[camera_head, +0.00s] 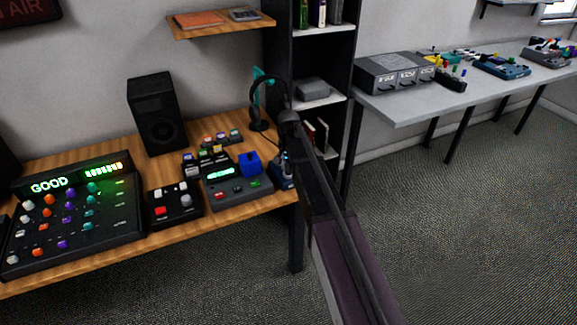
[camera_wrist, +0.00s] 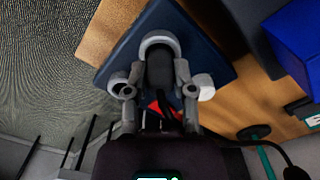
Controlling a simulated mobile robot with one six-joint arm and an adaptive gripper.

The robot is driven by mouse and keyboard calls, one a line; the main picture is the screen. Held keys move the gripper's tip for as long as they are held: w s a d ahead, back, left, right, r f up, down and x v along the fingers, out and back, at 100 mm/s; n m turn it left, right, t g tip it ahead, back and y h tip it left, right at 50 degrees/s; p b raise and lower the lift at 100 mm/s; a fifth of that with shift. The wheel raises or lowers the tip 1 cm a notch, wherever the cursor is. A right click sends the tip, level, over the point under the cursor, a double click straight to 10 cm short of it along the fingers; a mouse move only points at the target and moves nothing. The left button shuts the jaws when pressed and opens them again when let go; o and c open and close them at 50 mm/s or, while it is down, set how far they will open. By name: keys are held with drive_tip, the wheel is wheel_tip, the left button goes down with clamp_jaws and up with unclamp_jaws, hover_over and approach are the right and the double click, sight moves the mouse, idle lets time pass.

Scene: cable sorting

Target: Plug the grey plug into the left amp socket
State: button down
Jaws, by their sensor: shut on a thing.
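My gripper (camera_head: 286,160) is low over the right end of the wooden desk, at a dark blue box (camera_head: 283,178). In the wrist view my gripper (camera_wrist: 158,92) has its fingers closed in on a dark piece (camera_wrist: 159,68) with a pale grey rounded end. I cannot tell for certain that this piece is the grey plug. Below it in that view is the dark blue box (camera_wrist: 215,62), with pale round parts beside the fingers and a bit of red between them. A grey unit with several labelled fronts (camera_head: 395,75) stands on the right table; I cannot make out its sockets.
A grey unit with a bright blue block (camera_head: 250,164) stands just left of my gripper. A headphone stand (camera_head: 259,115) is behind it. A mixer (camera_head: 75,205) and a black speaker (camera_head: 157,113) are farther left. A shelf rises behind my arm. Carpeted floor lies between the tables.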

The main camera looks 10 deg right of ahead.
drive_tip(key=shift+c, duration=1.9)
unclamp_jaws()
drive_tip(key=o, duration=0.4)
drive_tip(key=shift+r, duration=0.15)
drive_tip(key=shift+r+p, duration=3.4)
drive_tip(key=shift+p, duration=0.15)
drive_tip(key=shift+s, duration=0.1)
drive_tip(key=s+d+n, duration=0.1)
drive_tip(key=s+d, duration=0.1)
drive_tip(key=s, duration=0.7)
drive_tip(key=s+d+r+n+p, duration=0.1)
drive_tip(key=s+d+n, duration=0.1)
drive_tip(key=s, duration=0.7)
drive_tip(key=s+d+r+n+p, duration=0.1)
drive_tip(key=s+d+n, duration=0.1)
drive_tip(key=s, duration=0.7)
drive_tip(key=shift+d+r, duration=0.15)
drive_tip(key=shift+d, duration=0.2)
